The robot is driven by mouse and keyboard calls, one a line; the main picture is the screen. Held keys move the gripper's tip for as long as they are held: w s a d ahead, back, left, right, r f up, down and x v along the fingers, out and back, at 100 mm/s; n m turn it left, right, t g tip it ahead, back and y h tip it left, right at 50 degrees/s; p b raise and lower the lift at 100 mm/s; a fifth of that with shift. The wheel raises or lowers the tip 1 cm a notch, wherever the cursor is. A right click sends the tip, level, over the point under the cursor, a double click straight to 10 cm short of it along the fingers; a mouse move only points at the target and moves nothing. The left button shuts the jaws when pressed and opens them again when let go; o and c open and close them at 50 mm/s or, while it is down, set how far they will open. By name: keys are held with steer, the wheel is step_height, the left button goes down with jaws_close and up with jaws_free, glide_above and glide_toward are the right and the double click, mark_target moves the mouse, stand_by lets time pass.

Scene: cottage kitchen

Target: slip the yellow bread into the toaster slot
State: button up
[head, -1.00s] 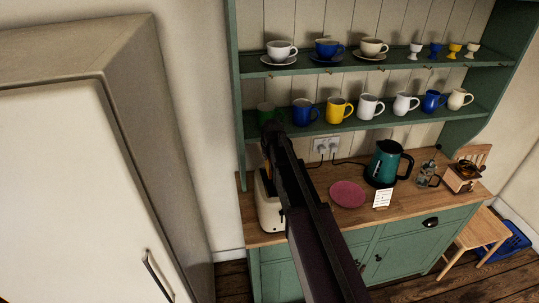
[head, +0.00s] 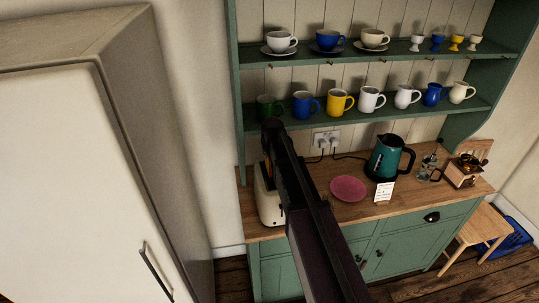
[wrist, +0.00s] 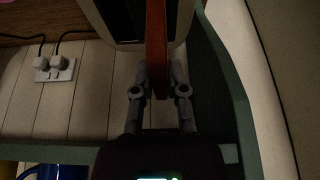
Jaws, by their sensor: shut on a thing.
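The bread (wrist: 156,45) is a thin orange-yellow slice seen edge-on in the wrist view. My gripper (wrist: 159,78) is shut on its near end, one finger on each side. The slice overlaps the top of the cream toaster (wrist: 96,14), with a dark slot opening beside it. I cannot tell how deep the slice sits, or whether it is inside a slot. In the head view the toaster (head: 268,208) stands at the left end of the wooden counter. My arm hides part of it and most of my gripper.
A pink plate (head: 348,189), a white card (head: 383,193) and a teal kettle (head: 386,158) stand right of the toaster. Wall sockets (head: 326,139) with plugged cords are behind. A shelf of mugs (head: 338,105) hangs above. The dresser's green side is close to the toaster.

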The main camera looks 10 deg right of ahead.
steer(key=shift+f+b, duration=2.65)
steer(key=shift+f, duration=0.25)
steer(key=o, duration=0.8)
steer(key=shift+r, duration=0.1)
